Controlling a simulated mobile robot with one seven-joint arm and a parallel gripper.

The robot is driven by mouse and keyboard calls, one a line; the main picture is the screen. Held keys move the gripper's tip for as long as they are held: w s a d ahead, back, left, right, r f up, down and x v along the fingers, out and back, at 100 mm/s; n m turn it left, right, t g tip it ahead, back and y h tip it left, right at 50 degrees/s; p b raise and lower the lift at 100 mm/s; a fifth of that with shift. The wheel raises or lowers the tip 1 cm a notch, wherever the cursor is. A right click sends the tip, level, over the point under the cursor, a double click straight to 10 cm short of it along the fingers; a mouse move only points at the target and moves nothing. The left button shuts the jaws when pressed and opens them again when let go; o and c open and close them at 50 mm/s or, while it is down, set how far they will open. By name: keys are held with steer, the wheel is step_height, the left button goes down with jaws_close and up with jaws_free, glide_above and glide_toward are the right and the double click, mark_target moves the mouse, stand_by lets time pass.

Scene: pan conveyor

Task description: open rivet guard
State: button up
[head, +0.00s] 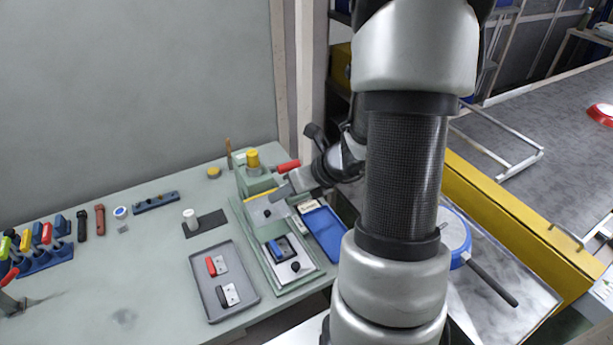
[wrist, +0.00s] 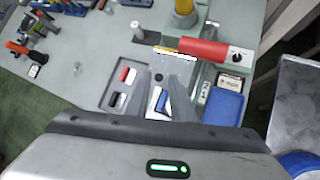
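The rivet press (head: 246,185) stands on the green bench, with a yellow cap on top and a red lever (head: 287,166). Its guard (head: 262,207) is a pale tilted panel with a yellow top edge and a dark knob (head: 267,213), hanging in front of the press. In the wrist view the guard (wrist: 164,63) shows between my fingers. My gripper (head: 283,193) is at the guard's upper right side in the head view. In the wrist view my gripper (wrist: 173,72) has its fingers apart. I cannot tell whether a finger touches the guard.
A grey tray (head: 205,277) with red and black handled parts lies left of the press. A blue tray (head: 323,232) lies to its right. A blue pan (head: 455,236) is behind my arm, by the yellow conveyor rail (head: 520,224). Tools line the bench's left side.

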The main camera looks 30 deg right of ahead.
steer(key=p+v, duration=0.1)
steer(key=v, duration=0.9)
steer(key=shift+s+r, duration=0.25)
steer(key=shift+d, duration=0.15)
